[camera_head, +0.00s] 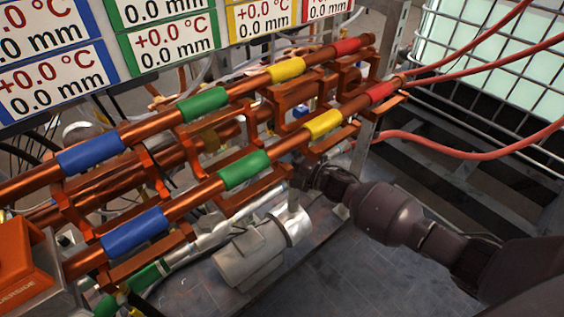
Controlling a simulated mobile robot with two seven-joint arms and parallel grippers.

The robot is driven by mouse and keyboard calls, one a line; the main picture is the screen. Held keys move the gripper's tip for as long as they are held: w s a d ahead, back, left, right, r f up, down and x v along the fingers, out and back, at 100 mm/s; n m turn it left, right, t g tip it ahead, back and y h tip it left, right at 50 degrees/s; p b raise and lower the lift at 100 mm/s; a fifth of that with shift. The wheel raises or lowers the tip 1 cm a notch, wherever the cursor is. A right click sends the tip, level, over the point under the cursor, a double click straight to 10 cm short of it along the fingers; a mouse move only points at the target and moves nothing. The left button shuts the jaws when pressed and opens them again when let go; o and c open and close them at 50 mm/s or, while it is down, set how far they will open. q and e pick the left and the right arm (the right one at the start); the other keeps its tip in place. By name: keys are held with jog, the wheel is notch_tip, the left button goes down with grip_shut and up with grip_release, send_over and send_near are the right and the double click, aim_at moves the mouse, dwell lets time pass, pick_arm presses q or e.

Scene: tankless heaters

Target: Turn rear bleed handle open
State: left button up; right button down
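My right arm comes in from the lower right, and its dark gripper (306,178) is at the near copper pipe rack, just below the yellow and green bands. Its fingertips are small and dark against the pipework, so I cannot tell whether they are open or shut or touch anything. I cannot make out the rear bleed handle for certain; it may be hidden among the pipes or behind the gripper. My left gripper is not in view.
Two copper pipes with blue, green, yellow and red bands (245,169) run diagonally. A grey motor (248,253) sits below the gripper. Display panels (172,41) hang behind. Red hoses (470,150) and a caged white tank (490,55) are at right. Open floor (350,270) lies below the arm.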

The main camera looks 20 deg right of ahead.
dwell(0.4)
jog(key=c, duration=1.1)
grip_release()
jog(key=p+v, duration=0.1)
jog(key=v, duration=0.9)
jog(key=shift+s+d, duration=0.3)
